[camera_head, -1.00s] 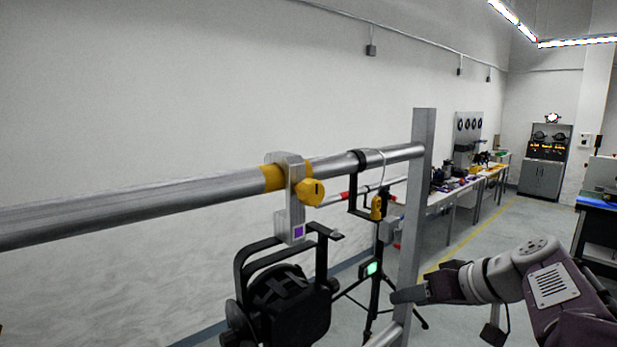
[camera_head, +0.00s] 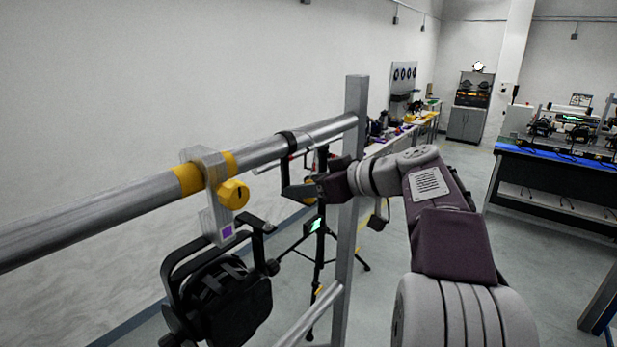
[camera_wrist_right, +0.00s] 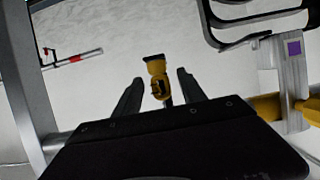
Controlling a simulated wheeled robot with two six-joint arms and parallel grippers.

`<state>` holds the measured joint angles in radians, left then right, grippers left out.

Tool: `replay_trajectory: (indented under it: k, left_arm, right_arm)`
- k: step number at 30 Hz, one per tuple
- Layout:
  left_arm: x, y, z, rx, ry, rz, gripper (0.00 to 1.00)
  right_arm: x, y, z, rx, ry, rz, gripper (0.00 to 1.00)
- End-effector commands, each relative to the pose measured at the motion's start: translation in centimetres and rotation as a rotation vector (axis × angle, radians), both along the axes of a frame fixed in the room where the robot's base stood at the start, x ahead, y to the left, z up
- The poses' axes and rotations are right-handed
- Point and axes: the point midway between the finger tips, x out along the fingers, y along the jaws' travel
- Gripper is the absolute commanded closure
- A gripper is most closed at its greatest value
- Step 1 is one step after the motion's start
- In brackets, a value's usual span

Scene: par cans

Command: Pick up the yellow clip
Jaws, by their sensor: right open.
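The yellow clip (camera_wrist_right: 157,70) shows in the right wrist view as a small yellow piece with a dark top and a thin metal tip below. It appears between the two spread fingers of my right gripper (camera_wrist_right: 159,85), with a visible gap on each side. How far it is from the fingers in depth I cannot tell. In the head view my right gripper (camera_head: 302,189) is beside the bar's far end and partly covers the clip (camera_head: 309,196). My left gripper is not in view.
A metal bar (camera_head: 110,211) runs to an upright post (camera_head: 355,110). A clamp with a yellow knob (camera_head: 233,194) holds a black stage light (camera_head: 222,300) on it. A dark tripod (camera_head: 319,257) stands behind. A workbench (camera_head: 560,170) is at the right.

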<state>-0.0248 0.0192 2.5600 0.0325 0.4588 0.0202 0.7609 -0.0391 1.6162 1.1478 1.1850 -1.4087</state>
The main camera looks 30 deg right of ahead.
Motion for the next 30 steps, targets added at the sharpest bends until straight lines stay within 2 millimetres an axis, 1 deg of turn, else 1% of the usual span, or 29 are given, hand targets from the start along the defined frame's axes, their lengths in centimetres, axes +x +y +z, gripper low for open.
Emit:
replay_trajectory:
  k: [1, 3, 6, 11, 12, 14, 15, 16, 30]
  left_arm:
    - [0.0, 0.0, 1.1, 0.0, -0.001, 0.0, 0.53]
    - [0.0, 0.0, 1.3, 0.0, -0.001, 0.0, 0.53]
    - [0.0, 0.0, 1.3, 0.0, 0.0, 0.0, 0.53]
    - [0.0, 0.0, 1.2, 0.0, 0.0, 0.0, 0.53]
    - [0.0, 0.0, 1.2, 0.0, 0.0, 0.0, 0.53]
    - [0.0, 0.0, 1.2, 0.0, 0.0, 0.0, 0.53]
    - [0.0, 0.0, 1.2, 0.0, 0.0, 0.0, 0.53]
    - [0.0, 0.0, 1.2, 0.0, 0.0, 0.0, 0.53]
    - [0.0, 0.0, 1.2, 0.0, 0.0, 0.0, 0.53]
  right_arm:
    - [0.7, 0.4, 0.3, 0.003, 0.003, 0.005, 0.52]
    - [1.4, 0.6, -0.2, 0.002, 0.002, 0.002, 0.52]
    - [1.8, 0.7, -0.6, -0.001, 0.0, -0.001, 0.52]
    - [1.8, 0.7, -0.8, -0.002, -0.001, -0.001, 0.52]
    - [1.8, 0.7, -0.8, -0.001, 0.0, -0.001, 0.63]
    - [1.8, 0.7, -0.8, -0.001, 0.0, -0.001, 0.8]
    - [1.8, 0.7, -0.8, -0.001, 0.0, -0.001, 0.91]
    - [1.8, 0.7, -0.8, -0.001, 0.0, -0.001, 0.99]
    - [1.8, 0.7, -0.7, 0.0, 0.0, -0.001, 1.0]
